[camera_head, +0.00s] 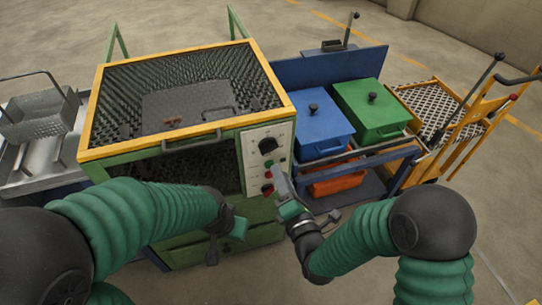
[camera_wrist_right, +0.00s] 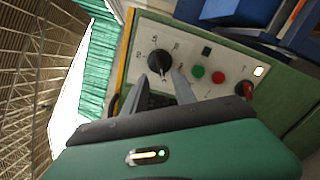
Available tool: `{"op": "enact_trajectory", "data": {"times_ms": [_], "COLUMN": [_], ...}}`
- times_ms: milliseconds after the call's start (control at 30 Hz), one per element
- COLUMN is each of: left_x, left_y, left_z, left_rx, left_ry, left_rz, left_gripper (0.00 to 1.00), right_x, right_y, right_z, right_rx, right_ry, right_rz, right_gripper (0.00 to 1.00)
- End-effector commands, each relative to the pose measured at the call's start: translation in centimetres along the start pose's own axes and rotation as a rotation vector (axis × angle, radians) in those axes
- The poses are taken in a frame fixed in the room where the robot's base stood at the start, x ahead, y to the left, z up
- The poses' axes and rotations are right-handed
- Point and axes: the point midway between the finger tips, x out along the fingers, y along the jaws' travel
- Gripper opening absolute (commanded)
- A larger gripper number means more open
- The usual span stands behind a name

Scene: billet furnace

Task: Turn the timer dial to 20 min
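The timer dial is a round black knob (camera_head: 268,146) with printed marks around it, at the top of the white control panel (camera_head: 256,165) on the green furnace's front. In the right wrist view, the dial (camera_wrist_right: 160,62) appears just beyond and between my right fingertips. My right gripper (camera_head: 278,172) is in front of the panel, below the dial in the head view. In the wrist view, the right gripper (camera_wrist_right: 158,77) has its fingers apart with nothing held; contact with the dial cannot be told. My left gripper (camera_head: 226,240) is low before the furnace, fingers apart and empty.
A green button (camera_wrist_right: 198,71), a red button (camera_wrist_right: 218,77) and a red rotary knob (camera_wrist_right: 246,90) share the panel. The furnace (camera_head: 180,150) has a yellow-edged mesh top. Blue (camera_head: 316,128) and green (camera_head: 372,112) lidded boxes stand right; a yellow cart (camera_head: 450,125) stands beyond.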

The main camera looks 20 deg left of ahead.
Motion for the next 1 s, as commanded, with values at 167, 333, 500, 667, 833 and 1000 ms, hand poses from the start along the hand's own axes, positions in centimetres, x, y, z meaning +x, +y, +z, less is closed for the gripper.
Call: {"op": "enact_trajectory", "data": {"times_ms": [167, 333, 500, 667, 833, 1000], "left_x": [0.4, 0.7, 0.7, 0.7, 0.7, 0.7], "left_y": [0.1, 0.1, 0.0, 0.0, 0.1, 0.1], "left_z": [0.1, 0.2, 0.2, 0.2, 0.2, 0.2], "left_rx": [0.002, 0.001, 0.001, 0.001, 0.001, 0.002], "left_ry": [0.000, -0.001, -0.001, -0.001, -0.001, -0.001], "left_rz": [0.001, 0.000, 0.000, 0.000, 0.000, 0.000], "left_gripper": [0.36, 0.36, 0.36, 0.36, 0.36, 0.36], "right_x": [4.8, 8.3, 9.5, 9.5, 9.5, 9.6], "right_y": [-0.1, 0.0, 0.1, 0.1, 0.1, 0.0], "right_z": [-0.1, -0.4, -0.2, -0.1, -0.1, -0.3], "right_rx": [0.000, -0.003, -0.003, -0.002, -0.002, -0.003], "right_ry": [-0.002, 0.000, 0.001, 0.001, 0.001, 0.002], "right_rz": [-0.001, -0.004, -0.003, -0.002, -0.003, -0.004], "right_gripper": [0.33, 0.33, 0.33, 0.33, 0.20, 0.00]}}
